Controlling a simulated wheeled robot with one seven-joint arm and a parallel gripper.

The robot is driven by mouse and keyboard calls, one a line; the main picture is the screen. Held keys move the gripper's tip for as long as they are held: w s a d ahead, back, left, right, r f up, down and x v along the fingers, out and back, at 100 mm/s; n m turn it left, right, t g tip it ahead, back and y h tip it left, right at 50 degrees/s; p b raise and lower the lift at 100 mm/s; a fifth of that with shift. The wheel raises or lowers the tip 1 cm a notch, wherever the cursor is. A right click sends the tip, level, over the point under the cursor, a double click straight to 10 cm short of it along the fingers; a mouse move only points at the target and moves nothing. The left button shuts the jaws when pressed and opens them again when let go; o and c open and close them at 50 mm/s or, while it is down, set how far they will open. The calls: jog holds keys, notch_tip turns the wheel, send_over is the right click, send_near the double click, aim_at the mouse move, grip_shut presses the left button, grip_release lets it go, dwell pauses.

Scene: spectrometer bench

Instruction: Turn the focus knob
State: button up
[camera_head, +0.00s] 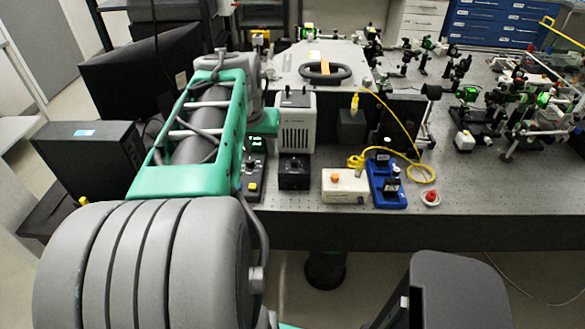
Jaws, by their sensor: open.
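I cannot make out for certain which part is the focus knob. A small black unit with a lit display (257,145) stands at the bench's front edge, partly behind my arm, with a knob (252,186) and a yellow part low on its front. A white box with an orange knob or button (338,173) sits farther right. My green and grey arm reaches over the bench at left. I cannot make out my gripper's fingers; they are hidden or out of view.
The perforated optical bench (460,200) has free room at front right. Optics crowd the right and back.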

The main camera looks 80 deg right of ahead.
jog(key=m, duration=0.2)
send_near(294, 160)
jog(key=shift+g, duration=0.4)
jog(key=x, duration=0.8)
jog(key=shift+w+f+p, duration=0.2)
jog(key=shift+w+p, duration=0.1)
grip_shut()
